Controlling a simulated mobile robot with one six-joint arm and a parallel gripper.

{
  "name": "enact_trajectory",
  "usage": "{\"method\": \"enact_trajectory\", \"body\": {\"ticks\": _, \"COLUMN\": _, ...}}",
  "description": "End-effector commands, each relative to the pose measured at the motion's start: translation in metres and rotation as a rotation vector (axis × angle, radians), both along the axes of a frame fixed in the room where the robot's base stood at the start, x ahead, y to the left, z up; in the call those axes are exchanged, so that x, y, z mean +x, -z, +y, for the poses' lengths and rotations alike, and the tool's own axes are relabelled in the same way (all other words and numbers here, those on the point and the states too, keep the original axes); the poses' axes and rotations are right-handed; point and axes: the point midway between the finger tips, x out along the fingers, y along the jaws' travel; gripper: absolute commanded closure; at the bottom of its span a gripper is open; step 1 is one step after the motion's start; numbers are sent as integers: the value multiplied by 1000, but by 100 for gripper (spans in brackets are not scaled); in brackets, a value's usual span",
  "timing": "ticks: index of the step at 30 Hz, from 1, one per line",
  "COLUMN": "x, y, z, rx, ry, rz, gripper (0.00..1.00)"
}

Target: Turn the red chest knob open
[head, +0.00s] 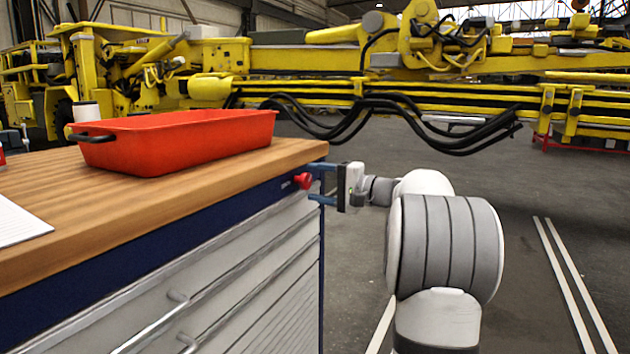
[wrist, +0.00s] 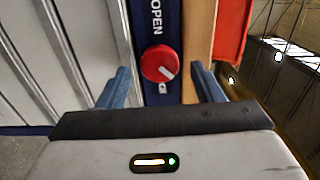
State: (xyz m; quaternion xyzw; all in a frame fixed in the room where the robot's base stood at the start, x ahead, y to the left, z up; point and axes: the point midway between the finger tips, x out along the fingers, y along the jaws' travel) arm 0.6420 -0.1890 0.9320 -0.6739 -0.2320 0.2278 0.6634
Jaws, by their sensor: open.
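The red knob (head: 303,180) sits on the dark blue top band of the tool chest (head: 150,250), near its right corner. In the wrist view the knob (wrist: 160,64) is a round red disc with a pale pointer line, and the word OPEN is printed beside it. My gripper (head: 316,182) is open, its blue fingers reaching toward the knob from the right. In the wrist view its fingertips (wrist: 158,75) lie on either side of the knob, with a gap on both sides. I cannot tell how far the fingertips are from the knob's face.
A red tray (head: 185,140) stands on the wooden worktop (head: 100,190) above the knob. Drawer handles (head: 150,325) stick out from the chest's front. Yellow machinery (head: 330,60) fills the background. The floor right of my arm is clear.

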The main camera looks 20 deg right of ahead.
Motion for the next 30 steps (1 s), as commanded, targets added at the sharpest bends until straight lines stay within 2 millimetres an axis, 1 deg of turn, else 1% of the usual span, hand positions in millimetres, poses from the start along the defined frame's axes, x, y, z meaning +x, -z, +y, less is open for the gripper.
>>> {"method": "enact_trajectory", "body": {"ticks": 1, "x": -8, "y": -3, "z": -7, "rx": 2, "ry": 3, "rz": 1, "gripper": 40}}
{"method": "enact_trajectory", "body": {"ticks": 6, "x": -30, "y": -3, "z": -25, "rx": 0, "ry": 3, "rz": 0, "gripper": 40}}
{"method": "enact_trajectory", "body": {"ticks": 9, "x": -40, "y": -2, "z": -32, "rx": 0, "ry": 2, "rz": 0, "gripper": 40}}
{"method": "enact_trajectory", "body": {"ticks": 12, "x": -45, "y": -1, "z": -35, "rx": 0, "ry": 0, "rz": 0, "gripper": 40}}
{"method": "enact_trajectory", "body": {"ticks": 27, "x": -46, "y": -1, "z": -36, "rx": -1, "ry": 0, "rz": -1, "gripper": 40}}
{"method": "enact_trajectory", "body": {"ticks": 29, "x": -46, "y": -3, "z": -33, "rx": -4, "ry": -4, "rz": 5, "gripper": 40}}
{"method": "enact_trajectory", "body": {"ticks": 30, "x": -46, "y": -6, "z": -27, "rx": -10, "ry": -12, "rz": 15, "gripper": 40}}
